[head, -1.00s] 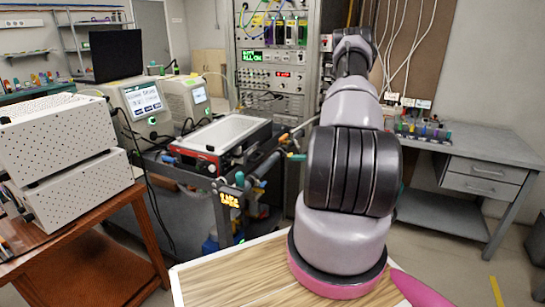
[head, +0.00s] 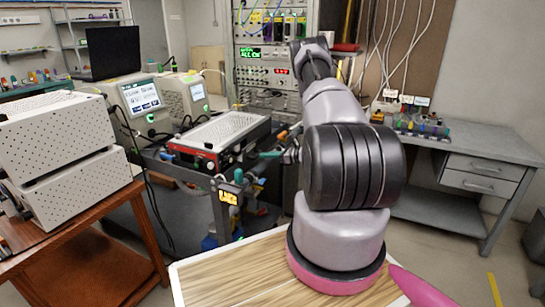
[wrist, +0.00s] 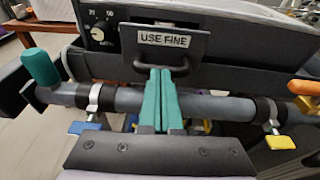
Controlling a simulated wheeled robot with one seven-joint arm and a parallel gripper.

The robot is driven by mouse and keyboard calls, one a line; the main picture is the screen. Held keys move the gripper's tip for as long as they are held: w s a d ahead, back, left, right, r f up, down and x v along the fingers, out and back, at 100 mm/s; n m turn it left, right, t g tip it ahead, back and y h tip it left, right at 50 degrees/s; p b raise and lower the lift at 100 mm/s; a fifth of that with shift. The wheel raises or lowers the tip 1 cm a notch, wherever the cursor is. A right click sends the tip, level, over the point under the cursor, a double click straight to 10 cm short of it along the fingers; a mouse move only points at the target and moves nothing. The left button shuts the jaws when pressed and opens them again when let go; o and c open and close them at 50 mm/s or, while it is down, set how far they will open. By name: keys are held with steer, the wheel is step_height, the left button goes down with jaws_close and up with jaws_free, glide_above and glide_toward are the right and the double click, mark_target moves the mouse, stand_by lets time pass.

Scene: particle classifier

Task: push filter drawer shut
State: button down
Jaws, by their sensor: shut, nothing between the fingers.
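The filter drawer's dark front (wrist: 190,58) fills the upper middle of the wrist view. It carries a "USE FINE" label (wrist: 163,40) and a dark bar handle (wrist: 140,64). I cannot tell whether any gap is left behind the front. My gripper (wrist: 162,72) is shut and empty, its teal fingers side by side. The fingertips are at the handle and overlap it; touching is unclear. In the head view, the drawer's unit is the low box with a perforated pale top (head: 228,128) and red-and-black front. The teal fingers (head: 270,154) show at its right end.
A grey pipe (wrist: 215,105) with clamps crosses below the drawer. A teal cap (wrist: 40,66), a blue valve lever (wrist: 90,127) and a yellow one (wrist: 279,142) flank my fingers. A dial (wrist: 101,33) is left of the drawer. A grey desk (head: 470,150) stands right.

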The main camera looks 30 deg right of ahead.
mark_target(251, 152)
steer(key=shift+w+a, duration=0.1)
steer(key=x, duration=0.2)
steer(key=r+x, duration=0.1)
steer(key=x, duration=0.2)
steer(key=shift+w, duration=0.15)
steer(key=shift+w+a+r, duration=0.1)
steer(key=shift+w+a, duration=0.05)
steer(key=shift+a, duration=0.05)
